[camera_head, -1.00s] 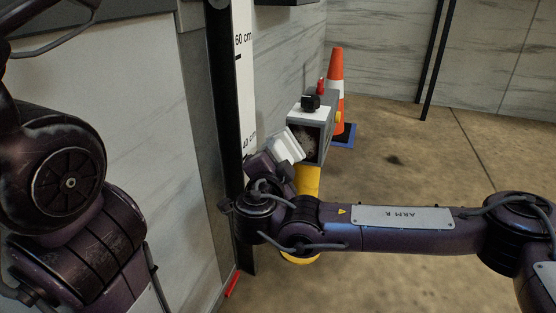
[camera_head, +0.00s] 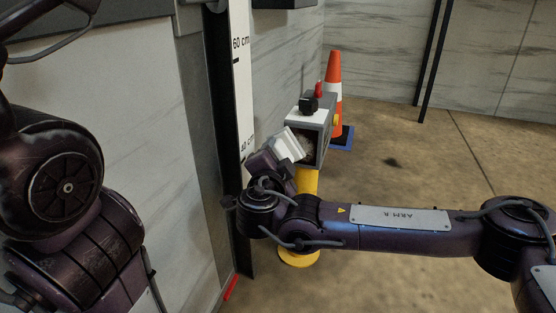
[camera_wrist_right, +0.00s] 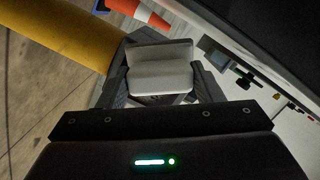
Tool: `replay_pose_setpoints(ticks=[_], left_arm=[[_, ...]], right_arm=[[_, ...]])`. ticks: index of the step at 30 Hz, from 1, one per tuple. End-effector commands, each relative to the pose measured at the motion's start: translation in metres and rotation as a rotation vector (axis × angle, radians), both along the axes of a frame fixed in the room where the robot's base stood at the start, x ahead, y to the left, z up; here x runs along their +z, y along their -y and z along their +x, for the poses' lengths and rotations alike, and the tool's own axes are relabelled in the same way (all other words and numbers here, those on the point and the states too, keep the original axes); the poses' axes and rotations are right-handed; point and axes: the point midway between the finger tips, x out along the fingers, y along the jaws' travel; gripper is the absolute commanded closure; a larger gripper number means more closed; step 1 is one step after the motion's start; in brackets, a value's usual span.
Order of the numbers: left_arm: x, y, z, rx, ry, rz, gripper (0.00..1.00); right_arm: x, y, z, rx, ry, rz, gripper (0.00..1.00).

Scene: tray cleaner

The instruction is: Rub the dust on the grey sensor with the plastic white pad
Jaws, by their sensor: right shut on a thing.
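The grey sensor (camera_head: 325,117) is a box on top of a yellow post in the head view. Its dark near face carries pale dust (camera_head: 308,147). The white plastic pad (camera_head: 289,145) is tilted in front of that face and hides its left part; I cannot tell whether they touch. My right gripper (camera_head: 270,162) is shut on the pad. In the right wrist view the pad (camera_wrist_right: 160,72) sits between the two fingers of the right gripper (camera_wrist_right: 160,85). My left arm shows at the left of the head view, but its gripper is out of view.
The yellow post (camera_head: 307,182) stands below the sensor. An orange and white cone (camera_head: 335,70) on a blue base stands behind it. A marked height scale (camera_head: 241,90) and dark upright are close left of my right gripper. The floor to the right is clear.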

Motion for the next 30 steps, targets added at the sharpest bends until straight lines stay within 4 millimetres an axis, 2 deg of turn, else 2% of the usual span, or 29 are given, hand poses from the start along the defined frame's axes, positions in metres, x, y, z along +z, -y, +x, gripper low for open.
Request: replay_pose_setpoints(ticks=[5,15,23,30], left_arm=[[0.000,0.000,0.000,0.000,0.000,0.000,1.00],[0.000,0.000,0.000,0.000,0.000,0.000,1.00],[0.000,0.000,0.000,0.000,0.000,0.000,1.00],[0.000,0.000,0.000,0.000,0.000,0.000,1.00]], right_arm=[[0.000,0.003,0.000,-0.001,0.001,0.000,0.59],[0.001,0.029,-0.010,-0.002,0.001,0.000,0.59],[0.001,0.038,-0.013,-0.002,0.001,0.000,0.59],[0.000,0.059,-0.018,-0.002,0.000,0.000,0.59]])
